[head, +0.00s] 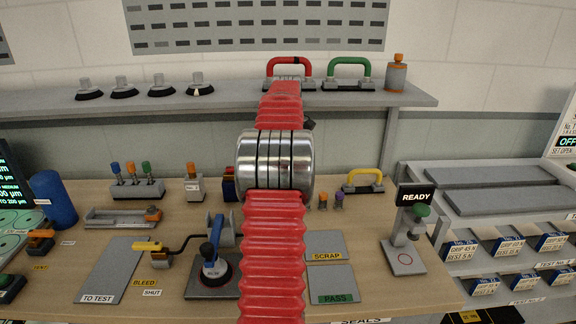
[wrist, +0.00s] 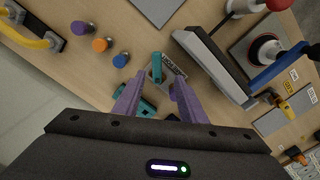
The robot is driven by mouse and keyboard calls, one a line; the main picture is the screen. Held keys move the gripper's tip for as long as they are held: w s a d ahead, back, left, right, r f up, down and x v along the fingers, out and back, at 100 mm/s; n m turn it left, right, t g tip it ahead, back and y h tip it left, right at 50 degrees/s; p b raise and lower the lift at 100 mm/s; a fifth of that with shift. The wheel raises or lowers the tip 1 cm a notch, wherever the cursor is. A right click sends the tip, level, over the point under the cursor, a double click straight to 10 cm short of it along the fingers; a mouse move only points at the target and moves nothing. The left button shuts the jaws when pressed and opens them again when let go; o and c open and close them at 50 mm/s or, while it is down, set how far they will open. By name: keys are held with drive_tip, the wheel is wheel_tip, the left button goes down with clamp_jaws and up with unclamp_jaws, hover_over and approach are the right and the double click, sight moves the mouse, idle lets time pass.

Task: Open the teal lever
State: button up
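In the wrist view a teal lever (wrist: 157,65) stands on a small grey labelled base (wrist: 172,72) on the wooden bench. More teal parts (wrist: 146,107) show lower down, partly behind the fingers. My gripper (wrist: 159,80) is open, its two purple fingers spread, with the upper teal piece between and just beyond the tips in the picture. I cannot tell whether either finger touches it. In the head view my red arm covers the middle of the bench, and neither the teal lever nor my gripper shows.
A grey block (wrist: 215,65) stands close to the right of the lever. Purple (wrist: 82,28), orange (wrist: 102,45) and blue (wrist: 121,60) pegs stand to the left. A yellow handle (head: 363,181) and a READY stand (head: 404,255) are on the bench's right side.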

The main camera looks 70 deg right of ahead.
drive_tip(key=shift+s+a+r+m, duration=0.1)
drive_tip(key=shift+r+m, duration=0.1)
drive_tip(key=shift+r, duration=0.4)
drive_tip(key=shift+s+a+r+m, duration=0.1)
drive_tip(key=shift+r+m, duration=0.1)
drive_tip(key=shift+r, duration=0.35)
drive_tip(key=shift+c, duration=0.5)
